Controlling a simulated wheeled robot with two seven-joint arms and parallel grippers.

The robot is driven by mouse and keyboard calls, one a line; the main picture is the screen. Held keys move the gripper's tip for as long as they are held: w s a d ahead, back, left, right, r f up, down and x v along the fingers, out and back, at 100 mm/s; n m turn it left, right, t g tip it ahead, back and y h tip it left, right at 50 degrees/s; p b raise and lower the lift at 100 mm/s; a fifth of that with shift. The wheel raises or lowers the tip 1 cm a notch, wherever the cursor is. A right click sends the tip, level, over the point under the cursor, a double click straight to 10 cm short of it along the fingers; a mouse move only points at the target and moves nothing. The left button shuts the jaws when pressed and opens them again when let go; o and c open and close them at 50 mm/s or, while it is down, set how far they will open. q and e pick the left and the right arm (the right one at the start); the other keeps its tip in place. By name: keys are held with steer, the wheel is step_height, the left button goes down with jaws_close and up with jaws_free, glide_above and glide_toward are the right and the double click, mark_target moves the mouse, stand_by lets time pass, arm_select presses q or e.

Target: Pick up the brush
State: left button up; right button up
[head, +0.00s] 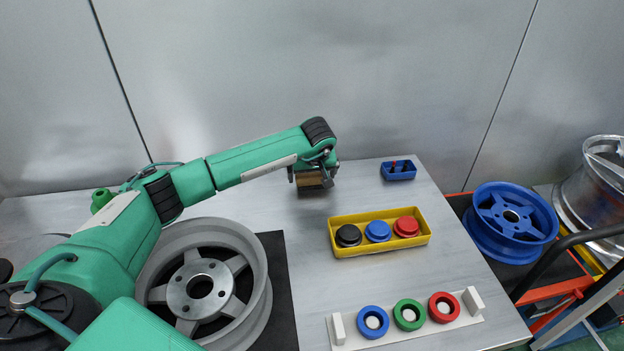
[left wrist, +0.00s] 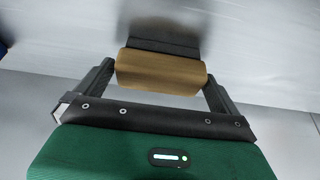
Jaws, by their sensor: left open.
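The brush (left wrist: 160,70) has a tan, wooden-looking block and a dark part behind it. In the left wrist view it lies between the two dark fingers of my left gripper (left wrist: 158,84), which are spread to either side of it. In the head view my left gripper (head: 314,181) points down at the back of the table, and the tan part of the brush (head: 310,179) shows between its fingers. The fingers are open; I cannot tell whether either one touches the brush. My right gripper is in neither view.
A grey wheel (head: 205,285) lies on a dark mat at the front left. A yellow tray (head: 380,250) with coloured caps, a small blue bin (head: 398,171) and a white ring holder (head: 338,328) stand to the right. A metal wall (head: 300,70) rises behind the table (head: 300,235).

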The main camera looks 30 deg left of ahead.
arm_select(q)
steer(key=c, duration=0.9)
